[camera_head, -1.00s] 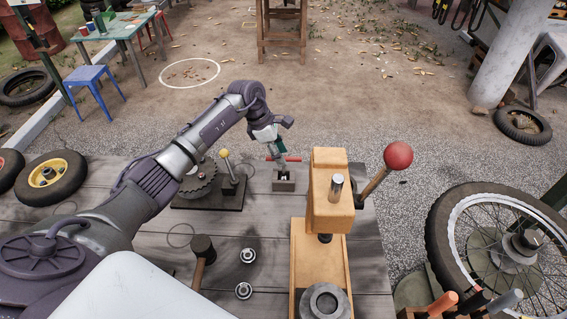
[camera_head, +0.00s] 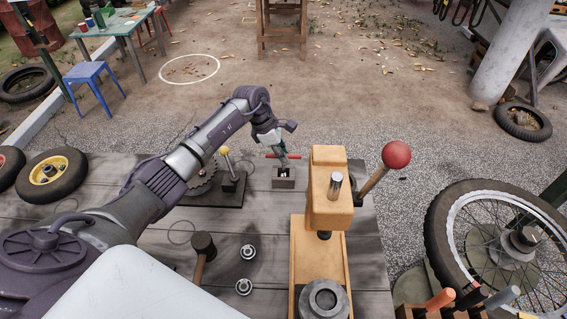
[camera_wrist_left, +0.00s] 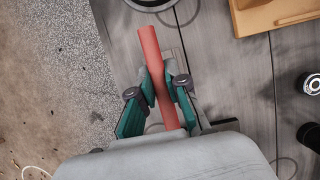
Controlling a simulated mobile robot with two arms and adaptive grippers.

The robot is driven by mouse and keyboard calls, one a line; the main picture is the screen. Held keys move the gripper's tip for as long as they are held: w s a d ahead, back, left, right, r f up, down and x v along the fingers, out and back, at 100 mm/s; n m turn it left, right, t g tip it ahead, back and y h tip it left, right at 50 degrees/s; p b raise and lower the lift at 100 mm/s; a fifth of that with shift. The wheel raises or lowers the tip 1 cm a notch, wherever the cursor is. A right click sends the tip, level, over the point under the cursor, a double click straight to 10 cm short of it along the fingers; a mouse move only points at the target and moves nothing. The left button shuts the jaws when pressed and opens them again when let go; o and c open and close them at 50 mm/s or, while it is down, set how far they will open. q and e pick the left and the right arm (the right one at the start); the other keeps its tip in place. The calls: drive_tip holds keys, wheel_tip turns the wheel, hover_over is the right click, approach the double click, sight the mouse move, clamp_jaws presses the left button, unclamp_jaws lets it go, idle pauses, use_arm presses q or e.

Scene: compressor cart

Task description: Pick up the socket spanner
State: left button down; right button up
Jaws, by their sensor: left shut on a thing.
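The socket spanner shows as a red bar (camera_head: 296,156) in the head view, lying crosswise just above a small grey block (camera_head: 284,182) near the bench's far edge. My left gripper (camera_head: 283,155) reaches down to it from above. In the left wrist view the red bar (camera_wrist_left: 147,45) passes between the two fingers of my left gripper (camera_wrist_left: 160,82), which are shut on it. The spanner's lower part is hidden; I cannot tell whether it still sits in the block. My right gripper is not in view.
A wooden press (camera_head: 328,190) with a red-knobbed lever (camera_head: 396,155) stands right of the gripper. A dark plate with a toothed disc (camera_head: 203,183) and a yellow-knobbed lever (camera_head: 225,152) lies left. A mallet (camera_head: 203,245) and two small metal parts lie nearer on the bench.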

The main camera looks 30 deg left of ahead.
use_arm(q)
drive_tip(key=shift+r, duration=0.1)
drive_tip(key=shift+w+r, duration=0.1)
drive_tip(key=shift+r, duration=0.35)
drive_tip(key=r+b, duration=0.1)
drive_tip(key=r, duration=0.2)
drive_tip(key=shift+d+r+b, duration=0.25)
drive_tip(key=shift+d+b, duration=0.15)
drive_tip(key=d+r+b, duration=0.1)
drive_tip(key=d+r, duration=0.2)
drive_tip(key=d, duration=0.2)
drive_tip(key=s+d+r+b, duration=0.1)
drive_tip(key=d+r, duration=0.2)
drive_tip(key=d, duration=0.3)
drive_tip(key=shift+r, duration=0.3)
drive_tip(key=shift+s+a, duration=0.1)
